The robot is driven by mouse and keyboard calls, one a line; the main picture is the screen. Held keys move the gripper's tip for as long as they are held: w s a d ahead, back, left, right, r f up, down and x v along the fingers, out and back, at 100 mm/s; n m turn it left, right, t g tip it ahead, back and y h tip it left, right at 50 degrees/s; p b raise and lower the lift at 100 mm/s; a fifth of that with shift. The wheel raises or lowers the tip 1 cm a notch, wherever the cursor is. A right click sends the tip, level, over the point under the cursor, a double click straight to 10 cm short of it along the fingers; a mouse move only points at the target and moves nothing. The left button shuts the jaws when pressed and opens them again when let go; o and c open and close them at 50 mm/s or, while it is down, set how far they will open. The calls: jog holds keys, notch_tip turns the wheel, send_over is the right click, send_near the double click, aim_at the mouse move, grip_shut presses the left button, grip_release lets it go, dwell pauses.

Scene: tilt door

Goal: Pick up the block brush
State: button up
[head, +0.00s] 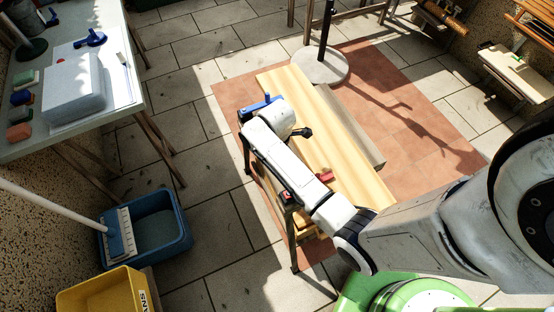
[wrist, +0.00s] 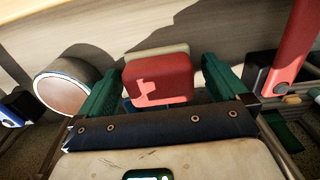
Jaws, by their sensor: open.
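A red block with a pale cream edge (wrist: 160,78), which looks like the block brush, shows in the middle of the wrist view. My gripper (wrist: 161,68) has its two green fingers apart, one on each side of the red block. I see gaps beside the block and cannot tell that either finger touches it. In the head view my forearm reaches over the wooden workbench (head: 345,160) and hides my fingers and the block.
A red clamp bar (wrist: 295,45) stands at right and a round pale-faced cylinder (wrist: 63,92) at left in the wrist view. A blue clamp (head: 262,105) sits at the bench's far end. A side table (head: 125,85), blue tub (head: 175,215) and yellow bucket (head: 105,295) stand left.

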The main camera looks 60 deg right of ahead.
jog(key=shift+c, duration=0.4)
jog(key=c, duration=1)
jog(key=shift+r, duration=0.1)
jog(key=shift+r, duration=0.55)
jog(key=s+a+r, duration=0.2)
jog(key=s+r, duration=0.2)
jog(key=s+a+r, duration=0.3)
jog(key=r, duration=0.1)
jog(key=s+a+r, duration=0.3)
jog(key=s, duration=0.1)
jog(key=shift+s+r, duration=0.3)
jog(key=shift+r, duration=0.1)
